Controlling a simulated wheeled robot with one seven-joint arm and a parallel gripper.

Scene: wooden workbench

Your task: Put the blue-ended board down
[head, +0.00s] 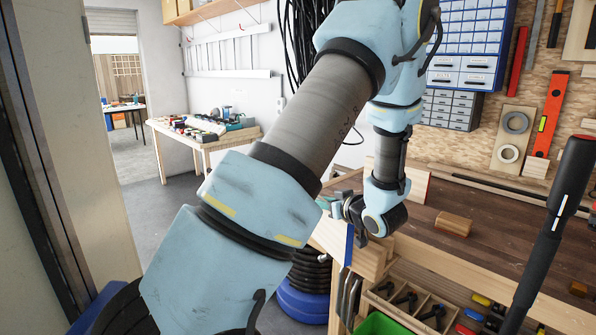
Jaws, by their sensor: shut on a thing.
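I cannot tell whether the board touches the bench.
A small wooden block (453,224) lies on the bench top, and a red-edged board (418,186) stands behind my wrist. Below the bench front are a compartment tray (408,306) with dark tools and a green bin (380,324). The bench top around the block is clear.

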